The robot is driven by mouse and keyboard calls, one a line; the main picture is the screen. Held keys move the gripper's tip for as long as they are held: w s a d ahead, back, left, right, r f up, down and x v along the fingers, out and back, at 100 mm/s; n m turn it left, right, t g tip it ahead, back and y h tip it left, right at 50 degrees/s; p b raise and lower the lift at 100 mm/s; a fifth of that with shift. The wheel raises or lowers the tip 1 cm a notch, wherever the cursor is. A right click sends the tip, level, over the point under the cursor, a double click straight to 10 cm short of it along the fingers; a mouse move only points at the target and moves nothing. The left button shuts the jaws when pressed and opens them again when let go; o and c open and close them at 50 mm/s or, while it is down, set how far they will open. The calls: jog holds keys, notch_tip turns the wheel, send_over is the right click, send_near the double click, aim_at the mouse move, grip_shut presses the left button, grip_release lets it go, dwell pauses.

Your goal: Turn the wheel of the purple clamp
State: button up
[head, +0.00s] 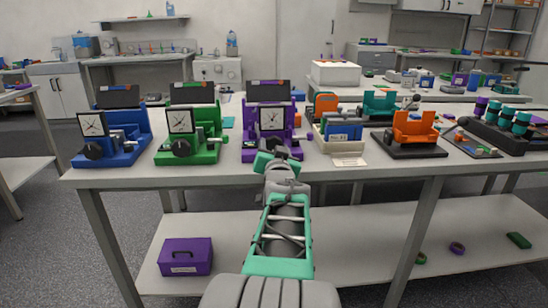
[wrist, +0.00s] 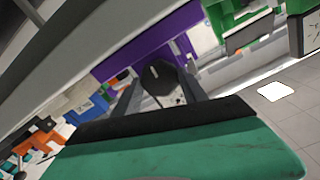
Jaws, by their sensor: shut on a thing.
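The purple clamp (head: 250,143) stands on the table between the green clamp and a cream box, with a square dial on its front. Its purple body also shows in the wrist view (wrist: 140,52). Its dark wheel (wrist: 161,77) sits between the two fingers of my gripper (wrist: 162,98), which is shut on it. In the head view my gripper (head: 278,158) reaches the front of the purple clamp and hides the wheel.
A blue clamp (head: 138,128) and a green clamp (head: 212,130), each with a dial and dark wheel, stand to the left. The cream box (head: 325,143) with blue contents and an orange device (head: 415,127) stand to the right. A purple box (head: 186,256) sits on the lower shelf.

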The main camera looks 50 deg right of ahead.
jog(key=shift+n+b, duration=0.4)
jog(key=shift+n, duration=0.1)
jog(key=o, duration=1.4)
jog(key=shift+c, duration=0.2)
jog(key=v, duration=0.8)
jog(key=shift+p, duration=0.35)
jog(key=shift+w, duration=0.1)
